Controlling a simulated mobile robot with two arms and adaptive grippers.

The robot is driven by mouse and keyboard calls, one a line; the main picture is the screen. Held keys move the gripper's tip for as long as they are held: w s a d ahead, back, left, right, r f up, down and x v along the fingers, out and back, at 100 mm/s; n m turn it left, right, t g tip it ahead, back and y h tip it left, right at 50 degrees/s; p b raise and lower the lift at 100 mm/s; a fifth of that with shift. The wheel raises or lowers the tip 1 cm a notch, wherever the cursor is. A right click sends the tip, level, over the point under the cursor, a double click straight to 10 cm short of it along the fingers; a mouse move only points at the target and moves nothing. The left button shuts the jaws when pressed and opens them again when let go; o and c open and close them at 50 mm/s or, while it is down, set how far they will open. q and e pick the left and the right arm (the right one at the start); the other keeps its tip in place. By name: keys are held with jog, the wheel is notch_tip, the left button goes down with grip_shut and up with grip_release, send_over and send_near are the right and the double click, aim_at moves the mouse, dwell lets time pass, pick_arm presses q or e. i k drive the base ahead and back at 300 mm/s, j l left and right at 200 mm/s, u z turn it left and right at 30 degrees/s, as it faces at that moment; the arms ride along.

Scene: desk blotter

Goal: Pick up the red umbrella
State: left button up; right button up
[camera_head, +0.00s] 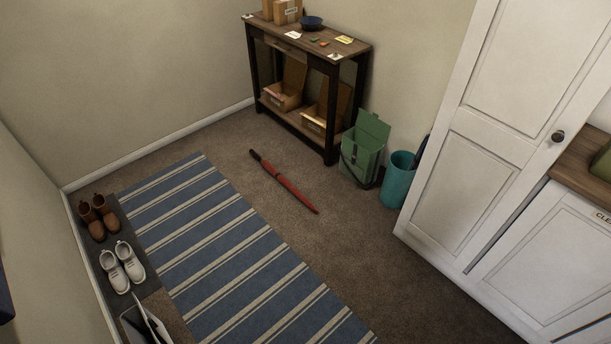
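The red umbrella (285,185) lies closed on the brown carpet, just to the right of the striped rug. Its dark handle points up and left toward the console table, and its tip points down and right. Nothing covers it. Neither of my grippers shows in the head view.
A dark console table (306,52) with boxes stands behind the umbrella. The blue striped rug (232,245) lies left. Shoes (122,265) line the left wall. Carpet below the umbrella is clear.

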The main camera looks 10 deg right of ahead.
aim_at(269, 167)
jog(key=i+l+z, duration=0.1)
jog(key=i+l, duration=0.15)
jog(key=i, duration=0.25)
jog(key=i+l+z, duration=0.1)
jog(key=i, duration=0.45)
jog(key=l, duration=0.15)
